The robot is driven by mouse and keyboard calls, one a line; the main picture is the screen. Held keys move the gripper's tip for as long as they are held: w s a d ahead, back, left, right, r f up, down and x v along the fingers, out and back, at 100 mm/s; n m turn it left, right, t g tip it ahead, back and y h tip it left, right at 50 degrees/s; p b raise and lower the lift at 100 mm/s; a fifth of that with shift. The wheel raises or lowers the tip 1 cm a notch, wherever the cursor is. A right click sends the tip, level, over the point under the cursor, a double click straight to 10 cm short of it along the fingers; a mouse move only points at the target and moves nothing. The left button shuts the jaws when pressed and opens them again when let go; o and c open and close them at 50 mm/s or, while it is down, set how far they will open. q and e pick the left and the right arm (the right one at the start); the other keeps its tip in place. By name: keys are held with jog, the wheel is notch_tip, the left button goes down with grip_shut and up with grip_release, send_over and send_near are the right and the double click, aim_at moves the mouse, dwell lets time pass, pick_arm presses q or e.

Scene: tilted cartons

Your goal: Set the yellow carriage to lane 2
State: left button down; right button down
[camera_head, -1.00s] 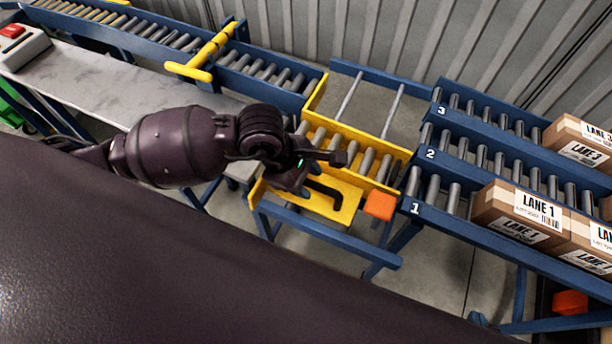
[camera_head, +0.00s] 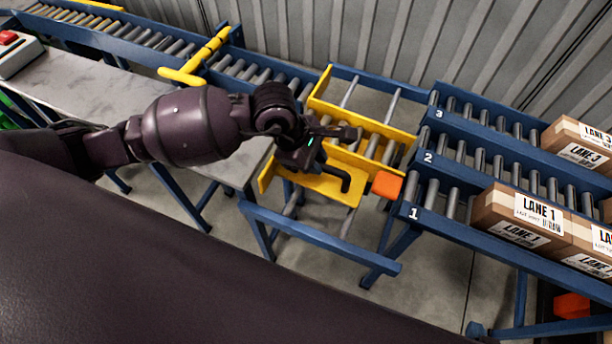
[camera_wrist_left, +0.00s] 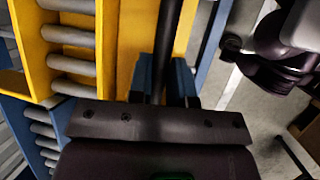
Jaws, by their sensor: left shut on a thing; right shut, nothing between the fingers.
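The yellow carriage (camera_head: 368,135) has grey rollers and an L-shaped black handle (camera_head: 343,184) on its near side. It shows no carton. It sits on the blue cross frame, its lane-side end straddling the openings of lane 1 (camera_head: 447,200) and lane 2 (camera_head: 463,147). An orange block (camera_head: 387,185) is at its near right corner. My left gripper (camera_head: 328,160) is at the carriage's near side, shut on the black handle; the left wrist view shows the dark bar between its fingers (camera_wrist_left: 166,85). My right gripper is not identifiable in any view.
Lane 3 (camera_head: 480,112) lies beyond lane 2. Labelled cartons (camera_head: 522,213) stand on the lanes at right. A feed conveyor (camera_head: 250,70) with a yellow bar is at upper left, and a grey table (camera_head: 110,85) at left. The cross frame is bare behind the carriage.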

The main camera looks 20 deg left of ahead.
pick_arm(q)
jog(key=w+b, duration=0.1)
jog(key=w, duration=0.6)
jog(key=shift+w+d, duration=0.1)
jog(key=shift+w, duration=0.3)
jog(key=shift+w+b, duration=0.35)
jog(key=shift+w, duration=0.2)
jog(key=c, duration=1.1)
grip_release()
jog(key=shift+c, duration=0.2)
jog(key=shift+o, duration=0.4)
jog(key=shift+s+r, duration=0.1)
jog(key=p+v, duration=0.2)
jog(key=v, duration=0.8)
jog(key=shift+r, duration=0.3)
